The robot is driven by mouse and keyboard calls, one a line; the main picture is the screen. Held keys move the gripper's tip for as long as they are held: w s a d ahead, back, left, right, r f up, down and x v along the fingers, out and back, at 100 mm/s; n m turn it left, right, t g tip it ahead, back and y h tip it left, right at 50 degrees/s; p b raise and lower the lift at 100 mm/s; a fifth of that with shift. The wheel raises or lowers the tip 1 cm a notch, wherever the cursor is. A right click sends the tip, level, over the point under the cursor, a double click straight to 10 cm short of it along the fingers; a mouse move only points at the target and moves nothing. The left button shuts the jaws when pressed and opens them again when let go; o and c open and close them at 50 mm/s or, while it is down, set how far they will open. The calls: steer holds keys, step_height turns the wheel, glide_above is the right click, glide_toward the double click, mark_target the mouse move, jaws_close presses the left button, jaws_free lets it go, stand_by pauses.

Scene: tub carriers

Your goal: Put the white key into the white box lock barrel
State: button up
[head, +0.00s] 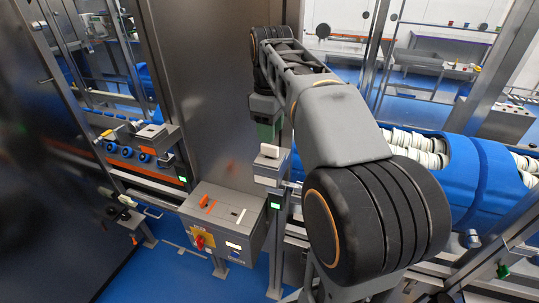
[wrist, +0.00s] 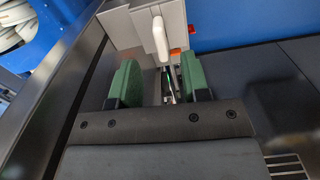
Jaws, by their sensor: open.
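The white key (wrist: 160,38) shows its rounded handle near the top centre of the wrist view. In the head view the white key (head: 269,150) sits at the top of a small pale box (head: 268,163) on a post. My gripper (wrist: 161,80) is open, with its green fingers apart on either side below the key in the picture, not closed on it. In the head view my gripper (head: 267,130) is just above the key. The pale box (wrist: 118,22) also shows behind the key in the wrist view. I cannot make out the lock barrel or how deep the key sits.
A grey control box (head: 222,222) with a red rotary handle and an orange piece on top stands to the lower left. Blue tubs (head: 485,180) with white coils lie on the right. A steel panel (head: 205,90) rises behind. Blue floor is open below.

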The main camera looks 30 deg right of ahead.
mark_target(270, 146)
steer(key=shift+a+f+p, duration=0.1)
steer(key=shift+f+p, duration=0.25)
steer(key=shift+f, duration=2.35)
steer(key=shift+c, duration=0.3)
jaws_close()
